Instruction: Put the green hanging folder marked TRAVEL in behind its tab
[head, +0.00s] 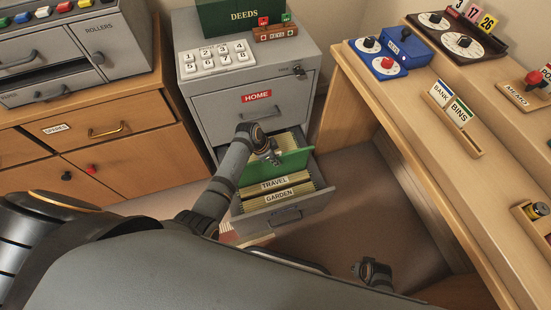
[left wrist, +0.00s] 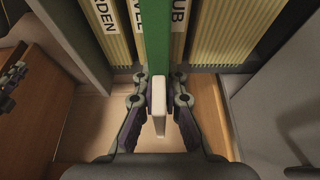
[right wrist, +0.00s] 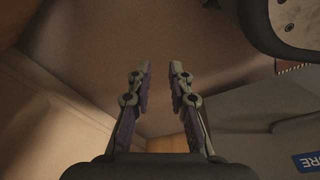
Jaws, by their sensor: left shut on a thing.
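The green hanging folder (head: 290,164) is over the open lower drawer (head: 303,211), behind the TRAVEL tab (head: 273,184). My left gripper (head: 272,155) is shut on the white grip piece (left wrist: 158,108) at the folder's end. In the left wrist view the green folder (left wrist: 157,38) lies between a tab ending in VEL (left wrist: 136,18) and one ending in UB (left wrist: 179,18). How deep it sits is unclear. The folder's own marking is not readable. My right gripper (right wrist: 160,70) is open and empty, away from the drawer.
The GARDEN tab (head: 279,196) stands in front of TRAVEL. The grey cabinet (head: 225,103) has a shut HOME drawer above, with a keypad (head: 215,57) on top. A wooden desk (head: 420,90) stands at the right. Bare floor (head: 365,195) lies between desk and drawer.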

